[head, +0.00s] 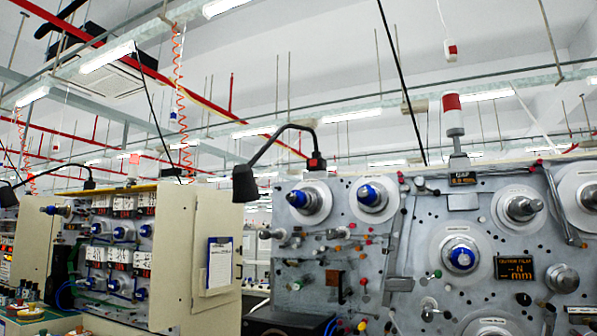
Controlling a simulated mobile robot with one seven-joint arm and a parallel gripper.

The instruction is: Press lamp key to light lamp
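A black gooseneck lamp (284,128) stands on the top edge of the grey winding machine (420,215). Its dark shade (245,184) hangs down at the left, beyond the machine's left edge. No glow shows at the shade, but its open underside is hidden. A small red key (316,163) sits on the lamp's black base. A second black lamp (48,170) stands on the cream machine at the left, its shade (8,197) near the picture's left edge. My gripper is not in view.
The grey machine's face carries many protruding spindles, such as a blue-capped one (460,256), and several small knobs. A red-and-white signal light (453,115) stands on its top. A clipboard (220,262) hangs on the cream cabinet (180,245). Orange coiled hoses (180,90) hang from above.

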